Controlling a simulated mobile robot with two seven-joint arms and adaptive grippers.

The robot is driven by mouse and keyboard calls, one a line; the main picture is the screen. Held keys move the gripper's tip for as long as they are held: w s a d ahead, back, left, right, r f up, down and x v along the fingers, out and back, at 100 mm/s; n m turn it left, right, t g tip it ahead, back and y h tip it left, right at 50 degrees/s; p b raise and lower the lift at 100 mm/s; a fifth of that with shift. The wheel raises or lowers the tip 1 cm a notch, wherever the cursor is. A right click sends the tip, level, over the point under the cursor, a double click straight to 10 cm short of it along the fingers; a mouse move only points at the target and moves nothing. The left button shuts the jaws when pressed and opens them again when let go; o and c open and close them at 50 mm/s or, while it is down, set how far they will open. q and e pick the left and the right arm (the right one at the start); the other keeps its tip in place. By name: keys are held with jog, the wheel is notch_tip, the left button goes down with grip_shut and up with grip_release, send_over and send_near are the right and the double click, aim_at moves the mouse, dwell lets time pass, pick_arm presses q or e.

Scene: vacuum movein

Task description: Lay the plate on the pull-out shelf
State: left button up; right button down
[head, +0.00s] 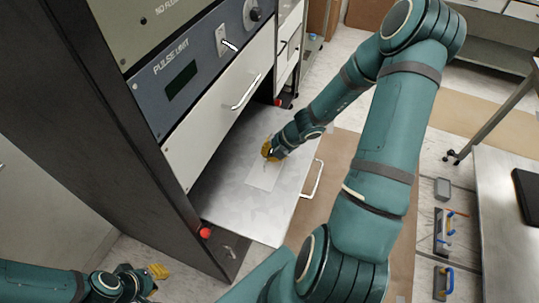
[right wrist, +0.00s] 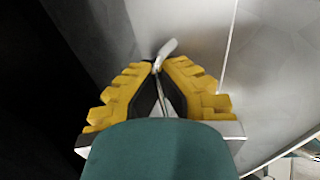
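The pull-out shelf (head: 225,200) is a bare grey metal board, drawn out below the drawers of the cabinet. A pale, thin rectangle on or just over it looks like the plate (head: 264,176). My right gripper (head: 270,152) is at the far end of this rectangle, low over the shelf. In the right wrist view its yellow fingers (right wrist: 160,68) converge on a thin, pale piece seen nearly edge-on, which appears to be the plate. Whether the plate touches the shelf I cannot tell. My left gripper (head: 158,271) is low at the left, away from the shelf; its opening is unclear.
The cabinet's drawer front (head: 225,115) stands above the shelf's inner side. The shelf's front handle (head: 313,180) sticks out to the right. Tools with blue handles (head: 443,230) lie on the floor beside a metal table (head: 500,220). Bare shelf surface surrounds the plate.

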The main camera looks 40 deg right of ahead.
pick_arm(q)
jog(key=shift+r, duration=0.1)
pick_arm(e)
jog(key=shift+r, duration=0.15)
jog(key=c, duration=1.4)
grip_release()
jog(key=shift+s+f, duration=0.1)
jog(key=shift+f, duration=0.1)
jog(key=shift+r, duration=0.1)
